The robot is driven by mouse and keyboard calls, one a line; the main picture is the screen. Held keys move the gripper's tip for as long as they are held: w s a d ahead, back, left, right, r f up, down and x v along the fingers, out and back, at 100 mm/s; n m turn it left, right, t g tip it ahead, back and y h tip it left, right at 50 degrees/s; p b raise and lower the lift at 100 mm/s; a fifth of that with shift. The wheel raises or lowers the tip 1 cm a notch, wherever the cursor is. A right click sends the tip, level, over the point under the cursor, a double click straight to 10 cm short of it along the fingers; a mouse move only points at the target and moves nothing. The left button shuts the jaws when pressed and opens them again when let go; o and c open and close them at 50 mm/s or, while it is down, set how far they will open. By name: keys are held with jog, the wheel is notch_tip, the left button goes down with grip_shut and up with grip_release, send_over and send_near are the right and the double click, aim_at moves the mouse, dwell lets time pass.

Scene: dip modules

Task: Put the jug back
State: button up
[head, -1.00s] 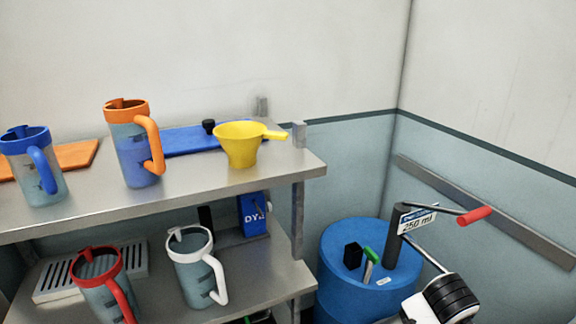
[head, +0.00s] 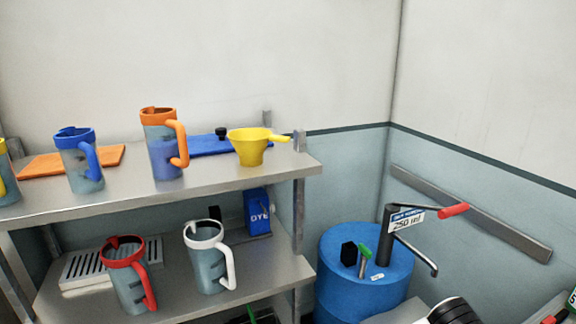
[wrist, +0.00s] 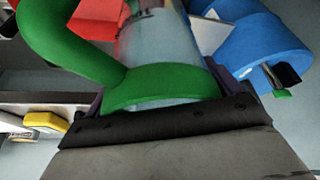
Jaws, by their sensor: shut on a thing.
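My gripper (wrist: 165,100) is shut on a jug (wrist: 160,90) with a green rim and handle and a clear body, close up in the wrist view. The dark fingers sit at either side of its green rim. I cannot tell how it is tilted or whether it holds liquid. In the head view, neither the gripper nor this jug can be made out clearly. On the top shelf (head: 230,176) stand a blue-rimmed jug (head: 82,168), an orange-rimmed jug (head: 160,140) with blue liquid, and a partly cut-off yellow jug (head: 6,180) at the left edge.
A red jug (head: 130,285) and a white jug (head: 208,268) stand on the lower shelf (head: 180,306), near a blue DYE box (head: 257,212). A yellow funnel (head: 250,148) stands at the top shelf's right end. A blue drum (head: 340,285) with a hand pump (head: 389,230) stands right.

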jog(key=w+a+f+n+t+y, duration=0.15)
jog(key=w+a+f+n, duration=0.45)
jog(key=w+a+f, duration=0.8)
jog(key=s+a+f+n+y, duration=0.1)
jog(key=a+f, duration=0.4)
jog(key=a, duration=0.3)
jog(key=a+f+n+y, duration=0.1)
jog(key=a+f+n, duration=0.1)
jog(key=a+f, duration=0.55)
jog(key=s+a+f+b, duration=0.1)
jog(key=s+f+b, duration=0.1)
jog(key=f+b, duration=0.2)
jog(key=s+a+f+b, duration=0.1)
jog(key=s+f+b, duration=0.2)
jog(key=f, duration=0.6)
jog(key=shift+f+b, duration=0.3)
jog(key=shift+b, duration=0.9)
jog(key=shift+h, duration=0.25)
